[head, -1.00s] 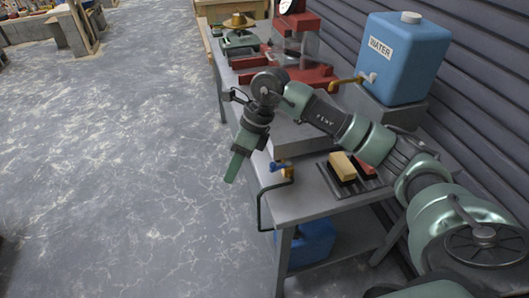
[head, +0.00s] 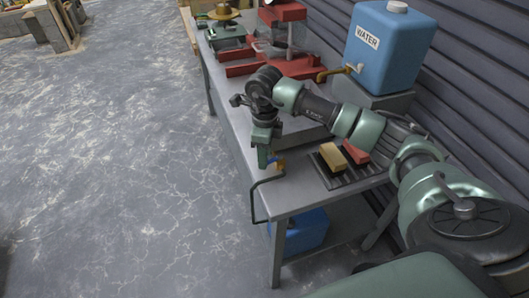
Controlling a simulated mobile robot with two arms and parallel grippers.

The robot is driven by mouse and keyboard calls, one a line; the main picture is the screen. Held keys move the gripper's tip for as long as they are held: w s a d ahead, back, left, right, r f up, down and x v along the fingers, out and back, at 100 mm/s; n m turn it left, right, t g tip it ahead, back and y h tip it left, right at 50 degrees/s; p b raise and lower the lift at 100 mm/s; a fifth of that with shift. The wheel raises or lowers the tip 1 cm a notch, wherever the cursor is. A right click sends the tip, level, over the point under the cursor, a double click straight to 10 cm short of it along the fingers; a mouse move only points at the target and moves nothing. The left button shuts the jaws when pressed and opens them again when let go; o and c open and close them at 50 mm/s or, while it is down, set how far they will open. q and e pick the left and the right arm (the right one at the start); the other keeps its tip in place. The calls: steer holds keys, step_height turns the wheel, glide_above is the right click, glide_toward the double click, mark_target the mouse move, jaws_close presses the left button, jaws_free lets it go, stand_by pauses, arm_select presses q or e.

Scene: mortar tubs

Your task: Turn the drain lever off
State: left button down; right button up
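The drain valve (head: 280,163) is a small brass fitting at the left edge of the metal bench, above a dark bent pipe (head: 254,203). Its blue lever is mostly hidden behind my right gripper; only a trace of blue shows beside the brass. My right gripper (head: 263,160) points down, right at the lever, with its green fingers overlapping it in the head view. I cannot tell whether the fingers touch the lever or how far apart they are. My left gripper is not in view.
A blue water tank (head: 388,50) with a brass tap stands on the bench's right side. A yellow block (head: 333,157) and a red block (head: 355,151) lie on a dark rack. A red stand (head: 287,62) is behind. The floor left of the bench is clear.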

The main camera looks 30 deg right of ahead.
jaws_close()
steer(key=shift+w+d+f+m+b, duration=0.1)
steer(key=shift+w+m+b, duration=0.4)
steer(key=shift+m+b, duration=0.25)
steer(key=shift+w+m, duration=0.15)
steer(key=shift+m, duration=0.4)
jaws_free()
steer(key=shift+r, duration=0.25)
